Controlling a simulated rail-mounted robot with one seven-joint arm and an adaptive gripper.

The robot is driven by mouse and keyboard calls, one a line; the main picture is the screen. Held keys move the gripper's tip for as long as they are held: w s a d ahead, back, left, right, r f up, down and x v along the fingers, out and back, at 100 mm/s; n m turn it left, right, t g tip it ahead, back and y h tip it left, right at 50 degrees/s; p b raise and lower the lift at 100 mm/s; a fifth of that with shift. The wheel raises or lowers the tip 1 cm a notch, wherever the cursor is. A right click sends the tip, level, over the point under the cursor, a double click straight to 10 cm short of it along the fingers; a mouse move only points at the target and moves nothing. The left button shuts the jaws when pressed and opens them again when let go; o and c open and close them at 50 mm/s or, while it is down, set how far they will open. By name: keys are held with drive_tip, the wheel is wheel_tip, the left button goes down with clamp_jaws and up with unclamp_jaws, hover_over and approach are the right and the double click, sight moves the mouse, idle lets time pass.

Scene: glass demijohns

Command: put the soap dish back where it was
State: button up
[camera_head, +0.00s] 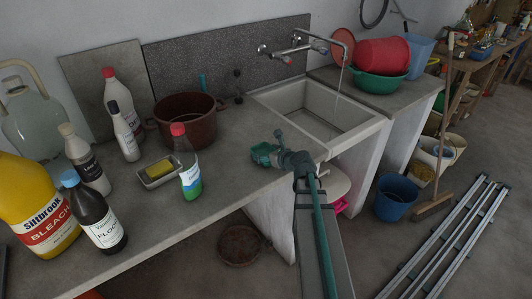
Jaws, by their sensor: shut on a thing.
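My gripper (278,151) is at the end of my arm, over the counter just in front of the sink. It is shut on a small green thing (261,154) that looks like the soap dish. The dish is close above or on the counter top; I cannot tell whether it touches. The fingers and arm hide part of it.
A bottle with a red cap (187,165) and a brown pot (186,120) stand left of my gripper. Several bottles crowd the left end.

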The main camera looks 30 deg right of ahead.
drive_tip(key=shift+f, duration=0.15)
drive_tip(key=o, duration=1.2)
drive_tip(key=shift+c, duration=0.2)
drive_tip(key=shift+s+r, duration=0.15)
drive_tip(key=shift+r, duration=0.1)
drive_tip(key=p+v, duration=0.3)
drive_tip(key=v, duration=0.6)
drive_tip(key=shift+s+r, duration=0.2)
drive_tip(key=shift+r, duration=0.05)
drive_tip(key=shift+r+p, duration=0.15)
drive_tip(key=shift+p, duration=0.8)
drive_tip(key=shift+s+d+p, duration=0.15)
drive_tip(key=shift+s+p, duration=0.1)
drive_tip(key=shift+p, duration=0.85)
drive_tip(key=s+p, duration=0.1)
drive_tip(key=p, duration=0.2)
drive_tip(key=shift+s+r, duration=0.1)
drive_tip(key=shift+r, duration=0.05)
